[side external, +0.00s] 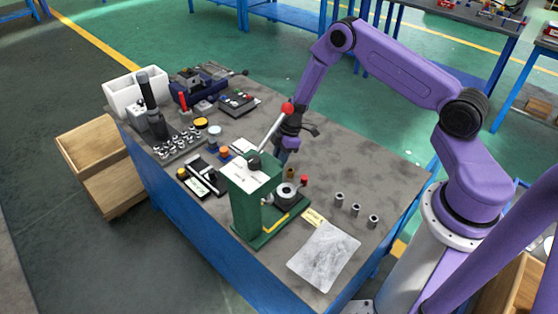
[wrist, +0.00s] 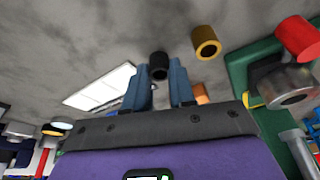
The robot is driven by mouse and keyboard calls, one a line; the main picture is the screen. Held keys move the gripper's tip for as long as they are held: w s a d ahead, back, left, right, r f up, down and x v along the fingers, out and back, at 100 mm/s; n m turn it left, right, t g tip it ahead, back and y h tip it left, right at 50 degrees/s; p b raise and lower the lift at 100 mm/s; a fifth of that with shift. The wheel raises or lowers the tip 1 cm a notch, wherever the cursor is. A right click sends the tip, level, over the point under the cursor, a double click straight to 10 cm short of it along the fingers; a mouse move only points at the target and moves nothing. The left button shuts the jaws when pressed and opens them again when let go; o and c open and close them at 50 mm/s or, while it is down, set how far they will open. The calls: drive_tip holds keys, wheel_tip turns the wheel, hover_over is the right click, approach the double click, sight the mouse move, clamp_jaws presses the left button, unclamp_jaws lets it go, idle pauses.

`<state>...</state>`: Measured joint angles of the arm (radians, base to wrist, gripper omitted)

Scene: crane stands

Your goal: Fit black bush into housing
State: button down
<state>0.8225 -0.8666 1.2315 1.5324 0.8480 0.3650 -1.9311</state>
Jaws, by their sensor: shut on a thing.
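The black bush (wrist: 158,66) shows in the wrist view between the tips of my gripper (wrist: 161,78), its hollow end facing the camera. My gripper is shut on it. In the side external view my gripper (side external: 287,148) is low over the bench, behind the green press (side external: 255,205), and the bush cannot be made out there. The grey metal housing (side external: 286,194) sits on the press base; it also shows at the right of the wrist view (wrist: 290,88), apart from the bush. A brass bush (wrist: 206,42) stands between them, close to my gripper.
The press lever with its red knob (side external: 288,109) rises close beside my gripper. Several grey bushes (side external: 356,210) stand right of the press, near a clear bag (side external: 324,257). A tool rack (side external: 178,145) and trays fill the left. The bench's back right is clear.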

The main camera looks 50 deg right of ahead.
drive_tip(key=shift+r, duration=0.65)
drive_tip(key=s+a+r, duration=0.1)
drive_tip(key=s+r, duration=1)
drive_tip(key=s, duration=0.3)
drive_tip(key=a, duration=0.2)
drive_tip(key=w+a+f, duration=0.1)
drive_tip(key=a, duration=0.4)
drive_tip(key=shift+w+a+f, duration=0.4)
drive_tip(key=shift+a+f, duration=0.15)
drive_tip(key=shift+f, duration=2.4)
